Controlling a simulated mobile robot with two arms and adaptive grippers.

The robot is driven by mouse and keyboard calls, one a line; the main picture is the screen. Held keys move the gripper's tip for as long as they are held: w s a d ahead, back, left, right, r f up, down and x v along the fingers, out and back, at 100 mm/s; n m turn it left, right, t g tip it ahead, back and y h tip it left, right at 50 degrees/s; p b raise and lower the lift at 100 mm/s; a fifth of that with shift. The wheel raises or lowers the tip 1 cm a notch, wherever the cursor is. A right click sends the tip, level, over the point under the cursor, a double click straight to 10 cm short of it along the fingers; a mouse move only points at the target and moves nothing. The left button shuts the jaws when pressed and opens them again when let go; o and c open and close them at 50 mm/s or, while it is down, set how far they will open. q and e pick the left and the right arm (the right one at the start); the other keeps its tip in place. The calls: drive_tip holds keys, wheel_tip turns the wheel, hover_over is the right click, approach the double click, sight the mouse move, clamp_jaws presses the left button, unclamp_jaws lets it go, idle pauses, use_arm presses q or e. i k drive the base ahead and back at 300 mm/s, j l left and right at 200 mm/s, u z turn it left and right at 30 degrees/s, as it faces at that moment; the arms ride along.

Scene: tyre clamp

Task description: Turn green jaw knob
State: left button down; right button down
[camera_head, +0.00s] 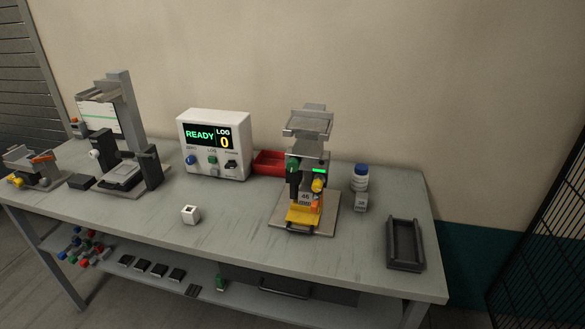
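A small clamp machine (310,154) stands on the right half of the workbench, on a light base plate. A green knob (292,165) is on the left of its front, with a dark part below it. A yellow knob (318,185) and a small orange part (315,203) sit lower on the right. A small lit green strip (319,171) shows above the yellow knob. A yellow block (303,217) is at the machine's foot. Neither of my grippers is in view, and nothing touches the knob.
A white box (213,113) reading READY and LOG 0 stands left of the machine. A red bin (270,155), white bottle (360,172), dark tray (391,259) and white cube (190,208) are nearby. The bench (235,235) is clear in front.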

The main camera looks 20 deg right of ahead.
sight(292, 166)
drive_tip(key=i+j+z, duration=0.1)
drive_tip(key=j+z, duration=0.25)
drive_tip(key=z, duration=0.15)
drive_tip(key=j+z, duration=0.35)
drive_tip(key=z, duration=0.15)
drive_tip(key=i+j, duration=0.05)
